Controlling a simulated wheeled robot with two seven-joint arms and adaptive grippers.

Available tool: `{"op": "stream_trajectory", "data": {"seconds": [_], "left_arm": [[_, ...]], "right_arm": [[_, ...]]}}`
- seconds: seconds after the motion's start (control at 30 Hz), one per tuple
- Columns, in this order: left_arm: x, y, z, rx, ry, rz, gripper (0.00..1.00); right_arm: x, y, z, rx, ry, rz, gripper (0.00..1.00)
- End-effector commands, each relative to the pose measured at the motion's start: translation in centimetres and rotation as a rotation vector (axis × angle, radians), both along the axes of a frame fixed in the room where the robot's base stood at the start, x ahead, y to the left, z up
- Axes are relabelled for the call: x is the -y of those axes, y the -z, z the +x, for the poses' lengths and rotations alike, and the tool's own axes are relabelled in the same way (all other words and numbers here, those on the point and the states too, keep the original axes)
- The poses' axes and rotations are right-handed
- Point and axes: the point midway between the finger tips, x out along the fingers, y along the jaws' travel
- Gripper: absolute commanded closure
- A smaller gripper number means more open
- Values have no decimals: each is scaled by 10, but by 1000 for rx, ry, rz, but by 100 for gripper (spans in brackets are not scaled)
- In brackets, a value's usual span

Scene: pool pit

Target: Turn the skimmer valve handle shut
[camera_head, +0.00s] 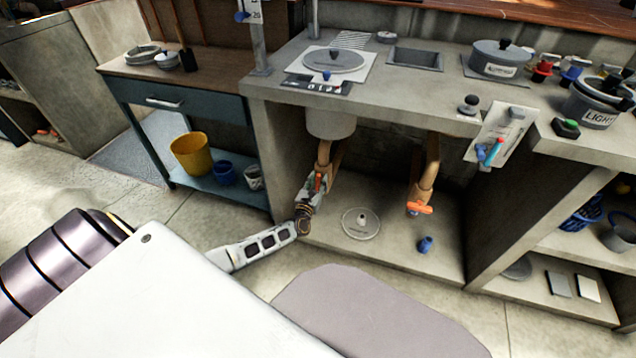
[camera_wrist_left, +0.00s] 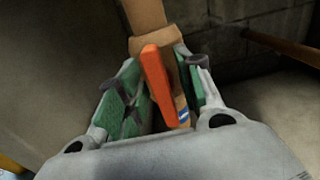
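Two tan pipes come down under the counter, each with an orange valve handle. The left handle (camera_head: 318,181) is partly hidden by my left gripper (camera_head: 314,187); the right handle (camera_head: 420,208) stands clear and lies roughly crosswise to its pipe (camera_head: 428,172). No label tells me which is the skimmer valve. In the left wrist view the orange handle (camera_wrist_left: 160,80) lies between the green-padded fingers of my left gripper (camera_wrist_left: 165,85), roughly along the pipe (camera_wrist_left: 146,14). The fingers look apart, with space beside the handle; contact is unclear. My right gripper is out of view.
The concrete counter (camera_head: 440,85) overhangs the pit, with side walls around the opening. A round grey lid (camera_head: 361,228) and a small blue item (camera_head: 425,245) are on the pit floor. A yellow bucket (camera_head: 190,154) stands on the bench shelf at left. A block wall (camera_wrist_left: 280,40) is behind the pipe.

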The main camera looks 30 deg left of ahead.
Motion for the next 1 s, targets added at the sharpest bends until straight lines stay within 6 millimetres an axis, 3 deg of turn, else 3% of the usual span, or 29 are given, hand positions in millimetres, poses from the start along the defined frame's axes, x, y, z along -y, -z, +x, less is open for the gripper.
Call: {"op": "stream_trajectory", "data": {"seconds": [0.27,0.57,1.0], "left_arm": [[0,0,1,0,0,0,64],[0,0,0,0,0,0,100],[1,0,0,-12,-1,54,100]], "right_arm": [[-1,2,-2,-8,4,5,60],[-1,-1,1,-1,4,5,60],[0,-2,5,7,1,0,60]]}}
